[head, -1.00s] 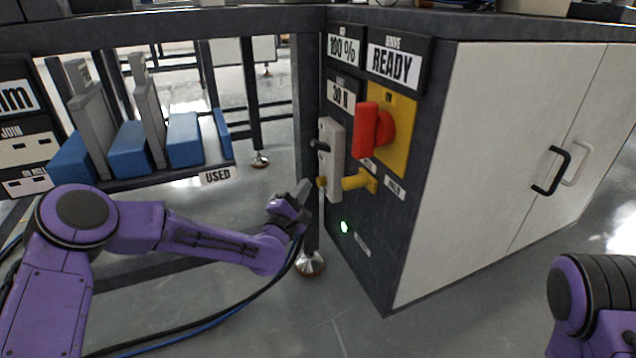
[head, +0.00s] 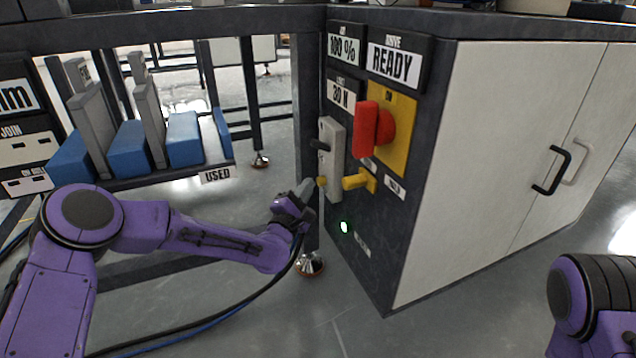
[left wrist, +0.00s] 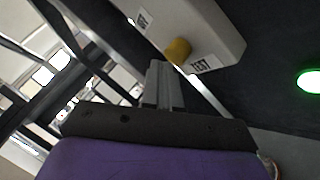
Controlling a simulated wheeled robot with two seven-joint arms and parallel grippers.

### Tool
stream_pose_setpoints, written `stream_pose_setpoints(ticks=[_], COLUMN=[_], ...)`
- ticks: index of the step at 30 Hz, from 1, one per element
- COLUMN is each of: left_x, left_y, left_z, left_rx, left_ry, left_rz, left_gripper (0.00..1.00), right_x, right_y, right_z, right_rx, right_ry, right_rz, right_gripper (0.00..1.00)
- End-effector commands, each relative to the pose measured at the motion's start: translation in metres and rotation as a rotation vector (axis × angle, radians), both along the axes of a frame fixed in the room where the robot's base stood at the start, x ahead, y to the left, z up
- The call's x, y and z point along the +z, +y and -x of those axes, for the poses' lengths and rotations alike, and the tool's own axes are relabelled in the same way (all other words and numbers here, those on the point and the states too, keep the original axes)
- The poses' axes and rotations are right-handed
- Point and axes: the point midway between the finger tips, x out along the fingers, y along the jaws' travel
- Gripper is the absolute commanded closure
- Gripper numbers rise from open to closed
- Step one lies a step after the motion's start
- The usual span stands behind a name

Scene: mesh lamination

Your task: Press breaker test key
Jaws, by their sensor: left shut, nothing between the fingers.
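The breaker (head: 335,190) is a pale grey block on the dark side panel of the cabinet, with a black lever (head: 320,145) and, low down, a small yellow test key (head: 321,182). In the left wrist view the yellow key (left wrist: 178,50) sticks out beside a TEST label (left wrist: 202,64). My left gripper (head: 307,187) is shut and empty. Its fingertips, also in the left wrist view (left wrist: 162,72), are just to the left of the key; I cannot tell whether they touch it. My right gripper is out of view.
A green lamp (head: 345,227) glows below. A shelf (head: 150,178) with blue blocks is at the left.

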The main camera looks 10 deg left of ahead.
Motion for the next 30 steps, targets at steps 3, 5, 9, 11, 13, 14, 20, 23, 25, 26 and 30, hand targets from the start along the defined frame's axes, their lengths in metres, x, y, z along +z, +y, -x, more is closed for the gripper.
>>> stream_pose_setpoints(ticks=[3,5,9,11,13,14,20,23,25,26,30], left_x=[-0.0002,-0.0003,-0.0005,-0.0005,-0.0005,-0.0006,-0.0005,-0.0005,-0.0004,-0.0004,-0.0001], left_y=[-0.0003,-0.0008,-0.0024,-0.0029,-0.0037,-0.0040,-0.0058,-0.0067,-0.0073,-0.0076,-0.0080], left_z=[-0.0002,-0.0004,-0.0013,-0.0017,-0.0022,-0.0025,-0.0039,-0.0046,-0.0051,-0.0053,-0.0057], left_rx=[0.000,0.000,-0.001,-0.001,-0.001,-0.001,-0.001,0.000,0.000,0.000,0.000], left_ry=[0.000,0.000,0.001,0.001,0.001,0.001,0.001,0.000,0.000,0.000,0.000], left_rz=[0.000,0.000,0.000,0.000,0.000,0.000,0.000,0.000,0.000,0.000,0.000], left_gripper=[1.00,1.00,1.00,1.00,1.00,1.00,1.00,1.00,1.00,1.00,1.00], right_x=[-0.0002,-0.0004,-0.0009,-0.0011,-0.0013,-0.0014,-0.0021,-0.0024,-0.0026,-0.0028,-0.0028], right_y=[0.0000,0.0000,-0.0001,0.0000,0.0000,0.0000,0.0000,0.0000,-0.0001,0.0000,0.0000], right_z=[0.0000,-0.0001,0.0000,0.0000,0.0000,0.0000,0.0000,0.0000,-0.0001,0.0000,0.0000], right_rx=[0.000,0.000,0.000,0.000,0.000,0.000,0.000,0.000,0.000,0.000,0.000], right_ry=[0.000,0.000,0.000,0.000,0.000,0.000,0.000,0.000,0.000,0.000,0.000], right_rz=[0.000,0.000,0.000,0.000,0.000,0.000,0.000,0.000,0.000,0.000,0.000], right_gripper=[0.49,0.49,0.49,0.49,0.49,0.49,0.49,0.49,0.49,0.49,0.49])
